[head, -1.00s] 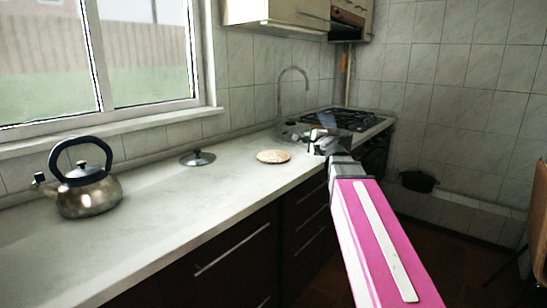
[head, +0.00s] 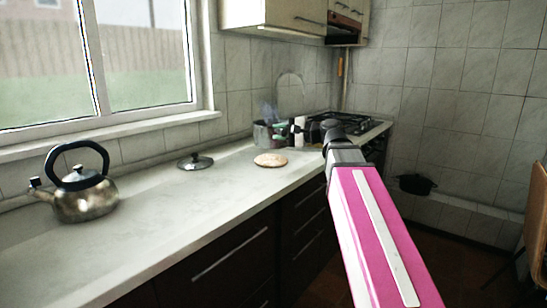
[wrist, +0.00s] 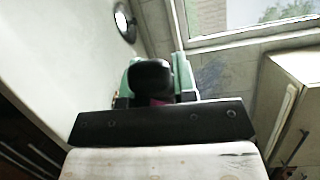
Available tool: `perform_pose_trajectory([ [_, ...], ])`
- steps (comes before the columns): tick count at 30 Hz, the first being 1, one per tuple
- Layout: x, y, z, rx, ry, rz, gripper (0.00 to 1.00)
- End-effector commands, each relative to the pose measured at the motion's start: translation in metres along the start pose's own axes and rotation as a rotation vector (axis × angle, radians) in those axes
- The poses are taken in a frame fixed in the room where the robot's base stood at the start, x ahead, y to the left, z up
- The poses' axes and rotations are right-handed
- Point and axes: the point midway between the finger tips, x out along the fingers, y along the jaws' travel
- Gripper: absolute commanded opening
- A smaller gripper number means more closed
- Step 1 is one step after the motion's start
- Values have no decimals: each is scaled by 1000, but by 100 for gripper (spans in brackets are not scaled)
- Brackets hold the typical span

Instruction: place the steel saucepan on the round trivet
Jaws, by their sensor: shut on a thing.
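The steel saucepan (head: 263,137) shows in the head view above the far part of the counter, just behind and slightly left of the round trivet (head: 270,161). The trivet is a flat, pale tan disc lying bare on the counter near its front edge. My gripper (head: 285,132), with green fingers, is at the saucepan's right side, shut on its handle. In the wrist view the dark, rounded handle (wrist: 150,76) sits between the green fingers. The pan's body is mostly hidden there. The gap between pan and counter is hard to tell.
A pan lid (head: 195,161) lies left of the trivet, and a steel kettle (head: 83,194) stands farther left. A dark pot (head: 417,184) is at right. Counter between kettle and lid is clear.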

Motion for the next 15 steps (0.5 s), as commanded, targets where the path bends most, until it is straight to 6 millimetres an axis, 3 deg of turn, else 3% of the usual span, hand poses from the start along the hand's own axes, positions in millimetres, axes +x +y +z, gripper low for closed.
perform_pose_trajectory([
  [15, 40, 38, -88, -2, 2, -3, 0],
])
